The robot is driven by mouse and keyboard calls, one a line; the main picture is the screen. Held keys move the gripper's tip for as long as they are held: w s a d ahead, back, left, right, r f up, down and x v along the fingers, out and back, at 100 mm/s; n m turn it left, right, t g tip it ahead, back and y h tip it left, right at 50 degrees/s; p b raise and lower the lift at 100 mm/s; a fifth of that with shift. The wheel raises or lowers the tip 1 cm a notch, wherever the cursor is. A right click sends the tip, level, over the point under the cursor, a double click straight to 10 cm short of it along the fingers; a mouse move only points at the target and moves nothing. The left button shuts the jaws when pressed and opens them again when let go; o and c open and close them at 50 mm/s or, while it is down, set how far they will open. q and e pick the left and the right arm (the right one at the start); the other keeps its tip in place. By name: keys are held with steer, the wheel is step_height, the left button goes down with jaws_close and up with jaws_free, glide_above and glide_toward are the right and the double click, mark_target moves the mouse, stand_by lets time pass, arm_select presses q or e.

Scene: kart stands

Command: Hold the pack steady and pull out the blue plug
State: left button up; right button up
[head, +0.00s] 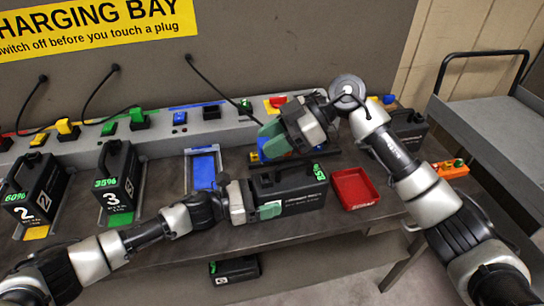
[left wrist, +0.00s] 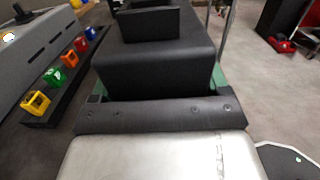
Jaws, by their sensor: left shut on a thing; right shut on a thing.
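The black pack (head: 300,192) with a green percent display lies on the bench in the head view. My left gripper (head: 256,203) is shut on its left end. In the left wrist view the pack (left wrist: 155,62) fills the middle, with green finger pads at both sides. My right gripper (head: 274,142) is above and behind the pack, shut on the blue plug (head: 277,147). Only a little of the plug shows between the fingers. A black cable runs to it from the wall. Whether the plug still sits in a socket is hidden.
Packs 2 (head: 35,190) and 3 (head: 118,180) stand at the left. A blue-floored bay (head: 204,172) is empty. A red tray (head: 354,188) sits right of the held pack. A charger rail (head: 160,138) with coloured plugs runs behind. A cart (head: 495,125) stands at right.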

arm_select(q)
steer(key=o, duration=1.8)
steer(key=v, duration=1.2)
arm_select(e)
step_height(320, 180, up, 4)
steer(key=shift+f, duration=0.2)
arm_select(q)
steer(key=shift+s+f, duration=0.1)
steer(key=shift+s, duration=0.05)
arm_select(e)
steer(key=shift+s, duration=0.1)
